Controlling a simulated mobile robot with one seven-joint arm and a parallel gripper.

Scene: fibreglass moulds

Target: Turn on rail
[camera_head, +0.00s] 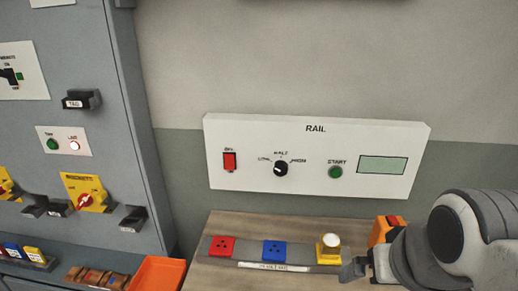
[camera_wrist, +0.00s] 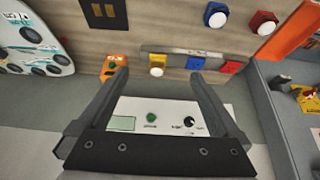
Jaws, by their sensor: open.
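The white RAIL panel (camera_head: 316,182) is on the wall in the head view. It carries a red switch (camera_head: 230,161) at left, a black selector knob (camera_head: 281,169), a green START button (camera_head: 335,172) and a greenish blank display (camera_head: 383,165). In the wrist view the panel appears upside down, with the green button (camera_wrist: 152,116), the knob (camera_wrist: 189,122) and part of the display (camera_wrist: 122,124) between my fingers. The red switch is hidden there. My gripper (camera_head: 362,267) is below and right of the panel, open and empty, apart from it; its fingers show in the wrist view (camera_wrist: 160,82).
A wooden bench (camera_head: 225,270) below the panel bears a grey strip with red (camera_head: 221,246) and blue (camera_head: 274,251) sockets and a yellow-based white button (camera_head: 329,245). An orange item (camera_head: 384,231) sits beside my arm. A grey cabinet (camera_head: 75,130) stands at left, near an orange bin (camera_head: 158,273).

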